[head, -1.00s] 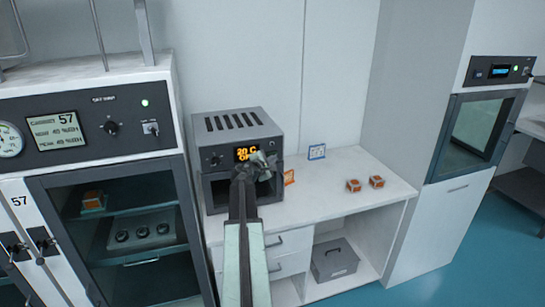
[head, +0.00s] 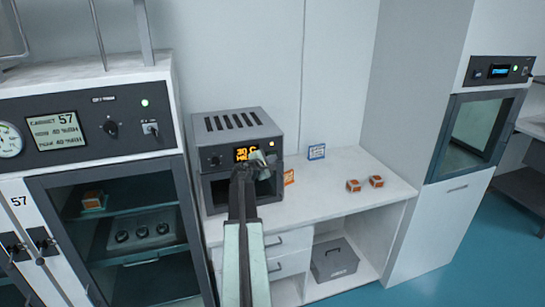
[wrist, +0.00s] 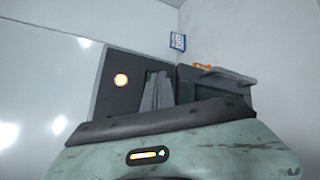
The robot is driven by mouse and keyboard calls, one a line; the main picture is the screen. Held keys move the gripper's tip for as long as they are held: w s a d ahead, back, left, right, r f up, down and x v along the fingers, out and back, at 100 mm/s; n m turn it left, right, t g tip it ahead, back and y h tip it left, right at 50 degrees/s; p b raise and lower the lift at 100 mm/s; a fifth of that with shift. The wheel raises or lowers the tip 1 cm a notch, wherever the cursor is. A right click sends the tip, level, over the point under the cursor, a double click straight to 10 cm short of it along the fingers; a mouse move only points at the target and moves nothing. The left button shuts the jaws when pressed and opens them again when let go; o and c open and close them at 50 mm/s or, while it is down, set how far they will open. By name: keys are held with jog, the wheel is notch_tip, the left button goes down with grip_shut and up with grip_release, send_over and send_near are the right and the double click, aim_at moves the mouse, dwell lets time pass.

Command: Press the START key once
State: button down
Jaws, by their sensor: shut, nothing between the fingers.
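A small grey benchtop oven (head: 236,125) stands on the white bench, with a lit orange display (head: 246,153) on its dark front. My gripper (head: 266,163) is at the right part of that front, just below and right of the display, and hides part of it. In the wrist view, my gripper's fingers (wrist: 156,92) are shut together and empty against the dark panel (wrist: 116,101). The START key cannot be made out. I cannot tell whether the fingertips touch the panel.
An orange card (head: 289,177) and a blue-framed card (head: 316,152) stand right of the oven. Two small orange-and-white blocks (head: 353,186) lie farther right on the bench. A tall glass-door cabinet (head: 110,210) stands close on the left.

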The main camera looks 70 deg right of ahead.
jog(key=shift+s+a, duration=0.5)
jog(key=shift+a, duration=0.1)
jog(key=shift+a, duration=0.1)
jog(key=s+a, duration=0.3)
jog(key=shift+s+a, duration=0.1)
jog(key=shift+a, duration=0.25)
dwell(0.6)
